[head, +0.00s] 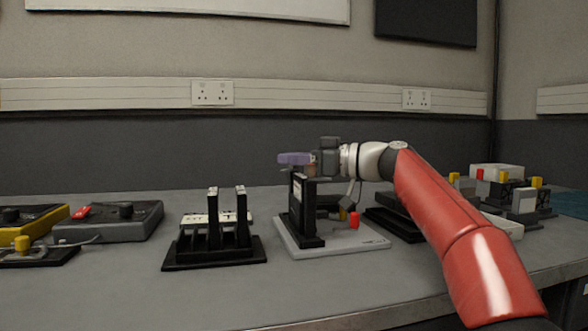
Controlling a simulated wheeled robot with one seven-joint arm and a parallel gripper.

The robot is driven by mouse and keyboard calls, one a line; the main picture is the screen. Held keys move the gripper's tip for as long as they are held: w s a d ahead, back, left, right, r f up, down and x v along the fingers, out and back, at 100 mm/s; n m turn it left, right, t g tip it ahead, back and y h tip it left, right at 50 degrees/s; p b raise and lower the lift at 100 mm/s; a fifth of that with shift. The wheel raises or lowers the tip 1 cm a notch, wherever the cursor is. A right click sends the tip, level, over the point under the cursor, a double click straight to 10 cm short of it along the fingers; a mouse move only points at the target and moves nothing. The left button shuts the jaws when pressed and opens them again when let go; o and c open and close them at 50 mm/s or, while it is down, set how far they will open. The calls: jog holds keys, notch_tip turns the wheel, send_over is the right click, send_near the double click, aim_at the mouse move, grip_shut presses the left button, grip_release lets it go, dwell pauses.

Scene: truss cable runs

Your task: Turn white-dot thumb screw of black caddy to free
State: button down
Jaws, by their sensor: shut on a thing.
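The black caddy (301,212) is an upright black frame on a light grey base plate (350,243) in the middle of the head view. My gripper (312,160) comes in from the right, nearly level, at the top of this upright. It is shut on a small part there, which looks like the thumb screw; the jaws and arm cover most of it. A lilac piece (293,159) shows just left of the jaws, above the upright; I cannot tell what it belongs to. No white dot can be made out.
A black stand with two posts (213,255) is to the left. Grey (115,223) and yellow (38,222) units stand farther left. A red piece (354,220) hangs over the base plate. Several black and white blocks with yellow tops crowd the right. The front bench top is clear.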

jog(key=shift+f, duration=0.1)
jog(key=c, duration=1.4)
grip_release()
jog(key=shift+b+v, duration=0.65)
jog(key=shift+v, duration=3.2)
jog(key=shift+o, duration=0.2)
